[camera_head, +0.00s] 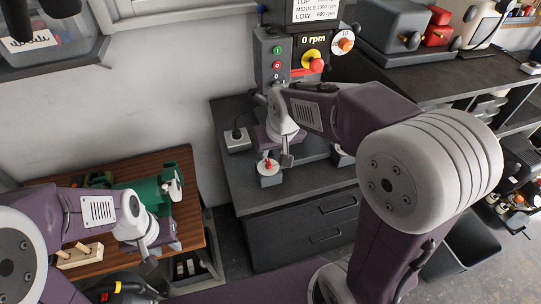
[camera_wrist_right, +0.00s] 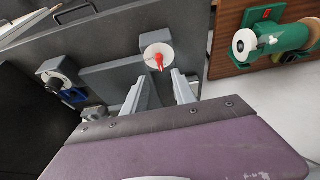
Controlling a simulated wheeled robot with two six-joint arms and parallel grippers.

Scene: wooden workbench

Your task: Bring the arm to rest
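My right arm reaches across the head view. Its gripper (camera_head: 279,158) hangs over the drill press base on the dark grey cabinet. In the right wrist view the fingers of this gripper (camera_wrist_right: 160,90) stand apart with nothing between them. My left gripper (camera_head: 149,264) is low at the left, by the front edge of the wooden bench. Its fingers are small and partly hidden, so I cannot tell whether they are open or shut.
A drill press (camera_head: 268,62) reading 0 rpm stands behind my right gripper. A white dial with a red pointer (camera_wrist_right: 158,58) is just beyond that gripper's fingers. A green machine (camera_head: 150,190) and a wooden block with pegs (camera_head: 80,256) are on the wooden bench.

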